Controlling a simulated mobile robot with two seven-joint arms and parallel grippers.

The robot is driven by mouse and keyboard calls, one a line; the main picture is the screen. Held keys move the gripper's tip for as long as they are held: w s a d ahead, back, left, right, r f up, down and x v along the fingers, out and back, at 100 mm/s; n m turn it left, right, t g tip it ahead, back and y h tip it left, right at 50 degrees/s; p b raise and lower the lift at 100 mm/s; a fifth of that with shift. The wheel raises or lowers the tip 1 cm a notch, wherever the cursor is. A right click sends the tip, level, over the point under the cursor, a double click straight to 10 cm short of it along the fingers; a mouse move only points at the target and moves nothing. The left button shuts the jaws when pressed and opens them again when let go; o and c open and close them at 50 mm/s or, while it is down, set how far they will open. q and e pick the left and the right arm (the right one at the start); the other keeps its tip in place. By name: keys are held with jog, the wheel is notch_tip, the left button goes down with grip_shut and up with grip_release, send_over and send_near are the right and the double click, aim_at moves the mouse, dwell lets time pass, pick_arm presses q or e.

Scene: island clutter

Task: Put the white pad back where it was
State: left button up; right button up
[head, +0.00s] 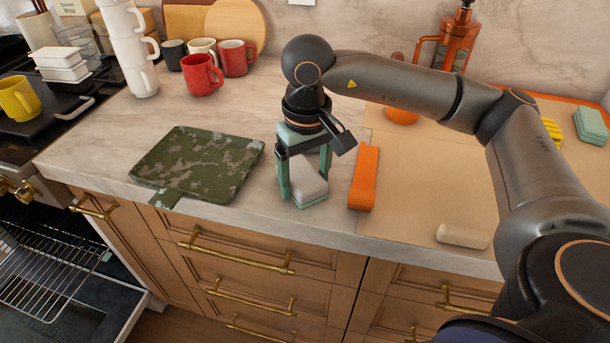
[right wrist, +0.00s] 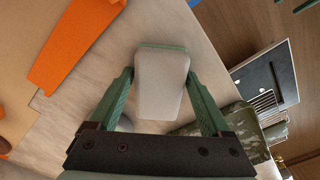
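The white pad (head: 308,184), with a thin green layer along its lower edge, is near the front edge of the counter, between the green fingers of my right gripper (head: 305,172). In the right wrist view the white pad (right wrist: 162,82) fills the gap between the fingertips of my right gripper (right wrist: 160,74), which meet its two sides. The gripper points down and looks shut on the pad. I cannot tell whether the pad's underside touches the counter. My left gripper is not in view.
A camouflage board (head: 198,163) lies to the left, its handle over the counter edge. An orange block (head: 364,178) is close on the right, and a whitish roll (head: 463,236) lies farther right. Mugs, including a red one (head: 201,74), stand behind. A green sponge (head: 590,125) is far right.

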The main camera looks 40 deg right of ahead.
aim_at(306, 178)
jog(key=shift+o, duration=1.1)
jog(key=shift+r+p, duration=0.3)
jog(key=shift+r, duration=0.15)
pick_arm(q)
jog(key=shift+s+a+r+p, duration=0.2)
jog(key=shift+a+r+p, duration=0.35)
jog(key=shift+p, duration=0.15)
pick_arm(e)
notch_tip(306, 178, up, 12)
jog(key=shift+s+f, duration=0.2)
jog(key=shift+f, duration=0.05)
